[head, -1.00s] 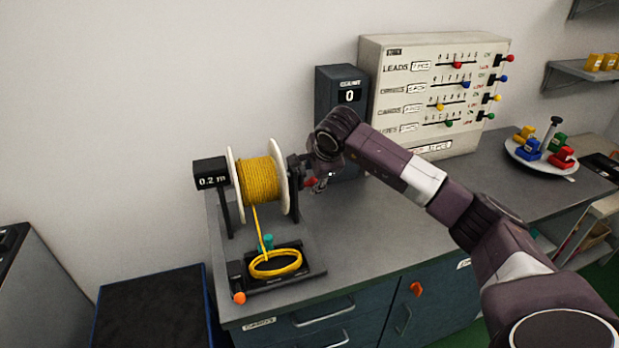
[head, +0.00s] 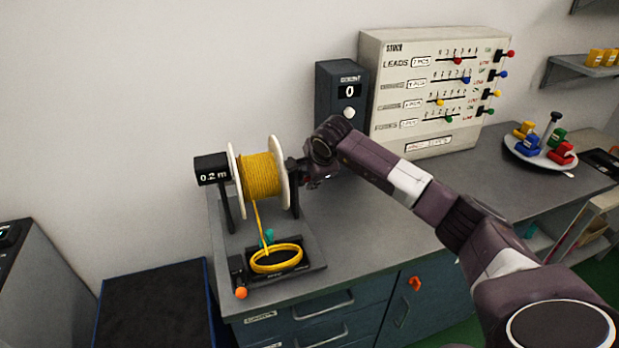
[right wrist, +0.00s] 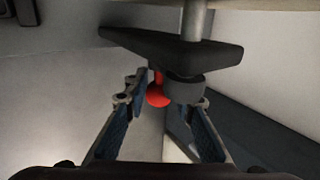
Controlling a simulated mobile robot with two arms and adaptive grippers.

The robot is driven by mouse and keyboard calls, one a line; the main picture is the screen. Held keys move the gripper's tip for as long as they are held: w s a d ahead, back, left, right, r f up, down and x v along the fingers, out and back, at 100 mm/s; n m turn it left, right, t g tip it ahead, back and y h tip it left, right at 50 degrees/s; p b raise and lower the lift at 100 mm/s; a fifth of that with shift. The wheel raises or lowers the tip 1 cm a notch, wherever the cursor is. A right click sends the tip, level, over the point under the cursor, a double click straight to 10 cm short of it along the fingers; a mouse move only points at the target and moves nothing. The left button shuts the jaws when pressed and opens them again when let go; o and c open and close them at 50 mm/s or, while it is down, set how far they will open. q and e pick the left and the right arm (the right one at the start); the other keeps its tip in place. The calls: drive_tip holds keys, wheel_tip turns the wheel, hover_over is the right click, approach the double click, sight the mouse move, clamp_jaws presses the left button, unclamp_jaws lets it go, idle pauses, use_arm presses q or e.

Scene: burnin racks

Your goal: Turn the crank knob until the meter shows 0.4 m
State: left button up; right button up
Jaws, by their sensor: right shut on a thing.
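The wire spool (head: 261,176) with yellow cord stands on its stand at the left of the bench. The meter (head: 212,170) on its left reads 0.2 m. Yellow cord hangs from the spool to a coil (head: 277,259) on the tray below. My right gripper (head: 313,178) is at the spool's right side, by the crank. In the right wrist view the red crank knob (right wrist: 157,93) lies between the fingers, under the dark crank arm (right wrist: 172,52), and the gripper is shut on it. The knob is hidden in the head view. My left gripper is not in view.
A counter box (head: 342,95) reading 0 and a large panel (head: 433,90) with coloured sliders stand behind my right arm. A round plate (head: 511,151) with coloured pieces is at the right. An orange knob (head: 241,292) sits at the tray's front left corner.

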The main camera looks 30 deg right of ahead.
clamp_jaws()
drive_tip(key=shift+s+a+f, duration=0.1)
drive_tip(key=shift+s+a, duration=0.05)
drive_tip(key=shift+s, duration=0.5)
drive_tip(key=shift+s+a+f, duration=0.1)
drive_tip(key=shift+s+a, duration=0.05)
drive_tip(key=shift+s, duration=0.5)
drive_tip(key=shift+s+a+r+p, duration=0.15)
drive_tip(key=shift+s+r+p, duration=0.1)
drive_tip(key=shift+s, duration=0.4)
drive_tip(key=shift+s+a+r+p, duration=0.1)
drive_tip(key=shift+s+a+r, duration=0.1)
drive_tip(key=shift+s, duration=0.4)
drive_tip(key=shift+d, duration=0.1)
